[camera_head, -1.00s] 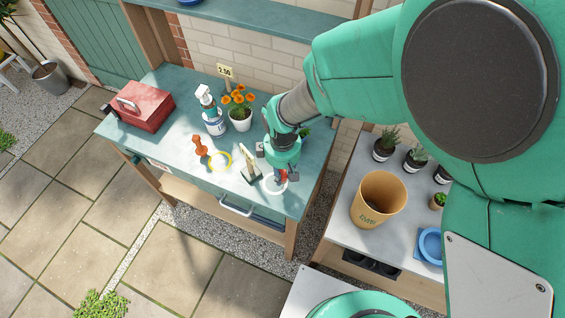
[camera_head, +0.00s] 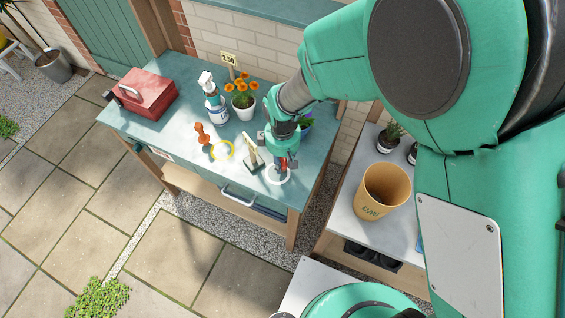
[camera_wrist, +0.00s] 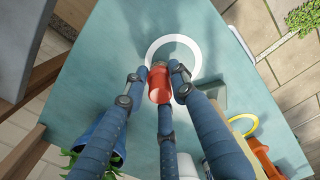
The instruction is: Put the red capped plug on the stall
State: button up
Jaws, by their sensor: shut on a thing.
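My gripper (camera_head: 282,156) is over the right end of the teal stall (camera_head: 185,112), its fingers closed around the red capped plug (camera_wrist: 159,84). In the wrist view the red part shows between the fingertips. In the head view only a small red bit of the plug shows below the gripper. A white ring (camera_wrist: 152,42) lies flat on the stall top under the plug; the plug overlaps the ring's near edge in the wrist view. I cannot tell whether the plug touches the stall.
Behind are an orange-flowered pot (camera_head: 243,103), a spray bottle (camera_head: 214,102) and a red toolbox (camera_head: 148,92). A tan bucket (camera_head: 382,190) stands on the right-hand table.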

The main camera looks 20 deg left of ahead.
aim_at(283, 159)
jog(key=shift+f, duration=0.2)
jog(key=o, duration=1)
notch_tip(283, 159, up, 12)
jog(key=shift+r+p, duration=0.1)
jog(key=shift+p, duration=1)
jog(key=shift+r, duration=0.1)
